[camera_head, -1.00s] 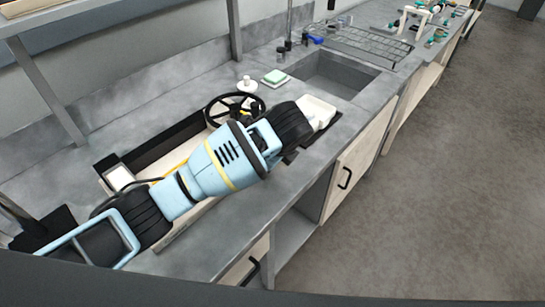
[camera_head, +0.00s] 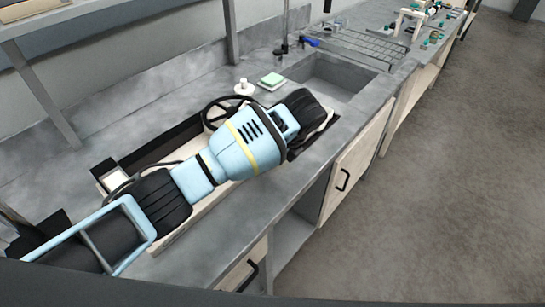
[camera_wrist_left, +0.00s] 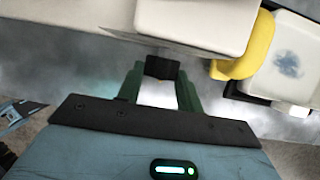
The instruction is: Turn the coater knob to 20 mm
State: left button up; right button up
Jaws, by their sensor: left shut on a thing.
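The coater is a long pale machine (camera_head: 190,215) with a black handwheel (camera_head: 207,122), lying on the grey counter. My left arm reaches over it from the left in the head view and hides part of it and my fingertips. In the left wrist view, my left gripper (camera_wrist_left: 160,88) has its green fingers shut around a small dark knob (camera_wrist_left: 162,68) below a pale housing (camera_wrist_left: 195,20). The knob's scale or setting cannot be read.
A yellow part (camera_wrist_left: 243,60) and a pale block (camera_wrist_left: 292,65) with a bluish patch sit right of the knob. The floor on the right is clear.

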pick_arm(q)
jog(key=o, duration=1)
jog(key=v, duration=0.7)
jog(key=shift+r, duration=0.4)
jog(key=shift+s+f, duration=0.1)
jog(key=shift+s, duration=0.05)
